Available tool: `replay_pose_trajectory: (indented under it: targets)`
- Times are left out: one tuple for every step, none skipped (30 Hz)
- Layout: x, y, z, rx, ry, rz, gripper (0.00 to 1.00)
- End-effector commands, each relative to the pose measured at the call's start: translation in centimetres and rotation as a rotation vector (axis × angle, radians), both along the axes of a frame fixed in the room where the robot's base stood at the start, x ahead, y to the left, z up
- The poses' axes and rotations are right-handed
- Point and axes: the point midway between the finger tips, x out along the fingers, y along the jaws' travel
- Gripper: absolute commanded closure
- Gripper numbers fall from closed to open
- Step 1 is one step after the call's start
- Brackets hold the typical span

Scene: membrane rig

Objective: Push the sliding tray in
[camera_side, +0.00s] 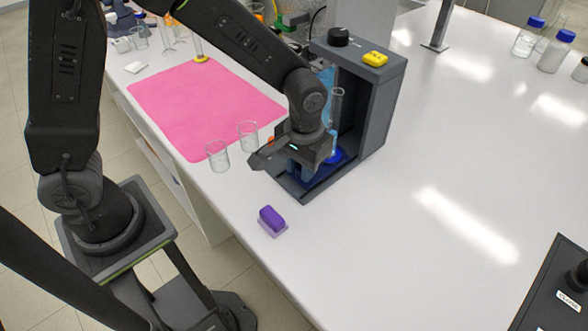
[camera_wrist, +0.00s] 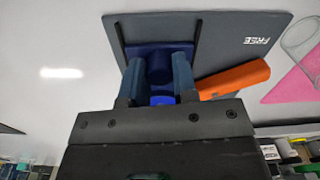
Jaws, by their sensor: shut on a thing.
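The dark grey sliding tray (camera_side: 302,190) sticks out at the front foot of the grey rig (camera_side: 375,110). In the wrist view the tray (camera_wrist: 225,30) is a flat grey plate marked "FREE". My gripper (camera_side: 306,168) is low over the tray, pointing down. In the wrist view my gripper (camera_wrist: 158,62) has a blue finger on each side of a dark blue upright part (camera_wrist: 160,68) and is shut on it. This part stands on the tray. A blue round base (camera_side: 338,157) shows beside my gripper inside the rig. My wrist hides part of the tray.
An orange piece (camera_wrist: 235,80) lies close beside the fingers. Two glass beakers (camera_side: 218,155) (camera_side: 248,135) stand left of the rig, near a pink mat (camera_side: 195,105). A purple block (camera_side: 271,218) lies in front.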

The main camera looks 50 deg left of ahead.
Motion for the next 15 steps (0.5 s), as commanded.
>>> replay_pose_trajectory:
  targets:
    - [0.9, -0.1, 0.0, -0.002, -0.001, 0.001, 1.00]
    - [1.3, -0.1, 0.0, -0.001, -0.001, 0.000, 1.00]
    - [1.9, -0.1, 0.0, -0.001, -0.001, 0.001, 1.00]
    - [2.4, -0.1, 0.0, -0.002, -0.002, 0.001, 1.00]
    - [2.8, -0.1, 0.0, -0.001, -0.001, 0.001, 1.00]
    - [3.3, -0.1, 0.0, -0.001, -0.001, 0.002, 1.00]
    - [3.7, -0.1, 0.0, -0.001, -0.001, 0.001, 1.00]
    - [4.0, -0.1, 0.0, -0.002, -0.002, 0.001, 1.00]
    - [4.4, -0.1, 0.0, -0.001, -0.001, 0.001, 1.00]
    - [4.6, -0.1, 0.0, -0.002, -0.002, 0.000, 1.00]
    - [4.9, -0.1, 0.0, -0.002, -0.002, 0.000, 1.00]
    - [5.0, -0.1, 0.0, -0.002, -0.002, -0.001, 1.00]
    - [5.2, -0.1, 0.0, -0.001, -0.002, -0.001, 1.00]
    - [5.3, -0.1, 0.0, -0.001, -0.002, -0.001, 1.00]
    - [5.4, -0.1, 0.0, -0.001, -0.002, -0.001, 1.00]
